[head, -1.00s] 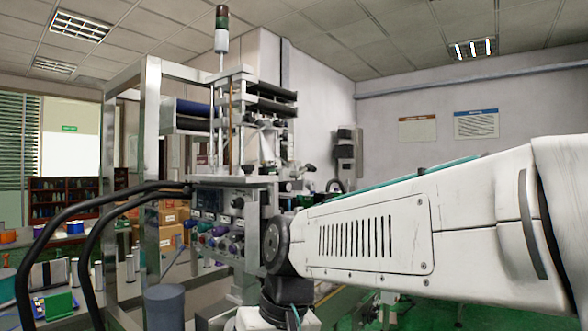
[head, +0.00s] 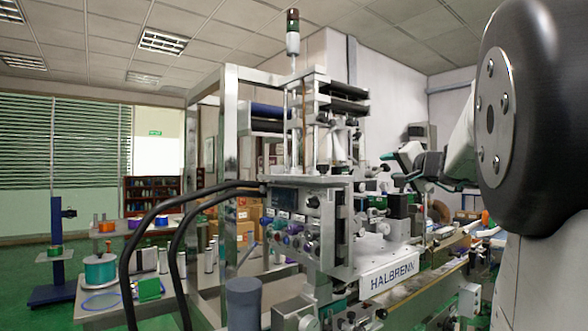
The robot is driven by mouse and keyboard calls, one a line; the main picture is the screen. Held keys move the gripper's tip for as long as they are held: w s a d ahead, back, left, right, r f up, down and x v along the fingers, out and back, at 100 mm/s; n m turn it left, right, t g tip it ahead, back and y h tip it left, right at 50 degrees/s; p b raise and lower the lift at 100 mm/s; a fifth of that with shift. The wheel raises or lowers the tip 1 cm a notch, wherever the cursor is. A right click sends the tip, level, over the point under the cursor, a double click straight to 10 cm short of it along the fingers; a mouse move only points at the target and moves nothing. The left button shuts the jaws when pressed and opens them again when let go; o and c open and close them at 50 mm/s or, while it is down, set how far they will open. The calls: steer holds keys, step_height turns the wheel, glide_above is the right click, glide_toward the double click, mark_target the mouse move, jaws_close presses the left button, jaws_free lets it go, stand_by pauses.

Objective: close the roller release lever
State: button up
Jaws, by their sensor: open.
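The sleeve applicator machine, marked HALBRENN (head: 393,274), stands in the middle of the head view. Dark rollers (head: 345,105) sit high on its frame. Small black knobs and fittings cluster below them, and I cannot tell which one is the roller release lever. My gripper (head: 394,168) is small and partly hidden at the end of my arm. It is right of the machine's upright posts, above the bed with the dark and green blocks, and looks open and empty. I cannot tell its exact distance from the machine parts.
A control panel with coloured knobs (head: 290,228) faces me. Thick black cables (head: 150,222) loop out to its left. A grey cylinder (head: 243,300) stands in front. A side table with spools (head: 100,270) is at the left. My own arm covers the right side.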

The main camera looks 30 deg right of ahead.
mark_target(386, 167)
steer(key=shift+x, duration=2.8)
